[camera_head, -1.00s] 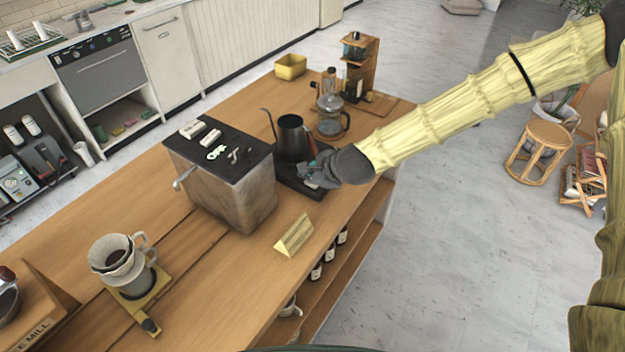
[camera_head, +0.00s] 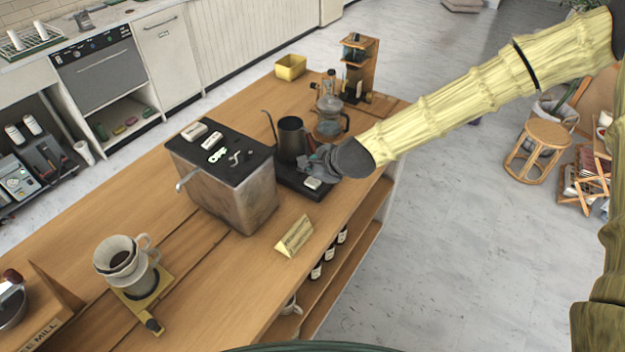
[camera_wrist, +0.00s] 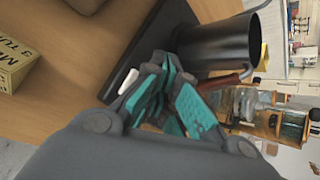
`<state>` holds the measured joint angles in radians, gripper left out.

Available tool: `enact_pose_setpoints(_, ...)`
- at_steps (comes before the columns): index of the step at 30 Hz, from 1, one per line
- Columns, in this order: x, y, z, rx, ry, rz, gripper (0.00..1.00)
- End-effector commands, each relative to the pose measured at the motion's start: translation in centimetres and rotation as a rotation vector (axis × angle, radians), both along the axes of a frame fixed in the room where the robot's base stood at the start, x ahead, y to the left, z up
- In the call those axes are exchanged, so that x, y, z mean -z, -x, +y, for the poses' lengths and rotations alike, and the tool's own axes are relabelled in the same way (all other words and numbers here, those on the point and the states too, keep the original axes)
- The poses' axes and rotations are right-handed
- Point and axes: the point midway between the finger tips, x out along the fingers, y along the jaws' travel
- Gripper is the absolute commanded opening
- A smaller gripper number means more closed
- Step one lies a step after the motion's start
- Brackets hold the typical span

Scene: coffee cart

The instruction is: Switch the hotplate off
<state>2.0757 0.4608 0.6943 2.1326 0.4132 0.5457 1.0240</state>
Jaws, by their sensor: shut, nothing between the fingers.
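The hotplate (camera_head: 288,181) is a thin black slab on the wooden counter. The dark kettle (camera_head: 291,138) stands on its far part. A white switch (camera_head: 313,183) sits at its near right end; its on or off state is too small to tell. My gripper (camera_head: 311,162) is shut and empty, just above the hotplate between switch and kettle. In the wrist view, the gripper's teal finger pads (camera_wrist: 176,95) hide part of the hotplate (camera_wrist: 150,45). The white switch (camera_wrist: 128,81) shows just left of them, and the kettle (camera_wrist: 220,42) is close on the right.
A box-shaped machine with a black top (camera_head: 225,160) stands left of the hotplate. A glass press (camera_head: 330,115) and a wooden stand (camera_head: 360,65) are behind. The counter's right edge is close.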

Motion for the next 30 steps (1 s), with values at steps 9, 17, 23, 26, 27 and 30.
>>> enact_pose_setpoints(9,-2.8,0.0,0.0,0.001,-0.001,0.000,0.00)
enact_pose_setpoints(17,-4.7,0.0,0.0,0.000,0.000,0.000,0.00)
enact_pose_setpoints(23,-5.2,0.0,0.0,-0.001,0.000,0.001,0.00)
enact_pose_setpoints(26,-5.2,0.0,0.0,0.000,0.000,0.000,0.00)
enact_pose_setpoints(27,-5.2,0.0,0.0,0.000,0.000,0.000,0.00)
enact_pose_setpoints(30,-5.2,0.0,0.0,0.000,0.000,0.000,0.00)
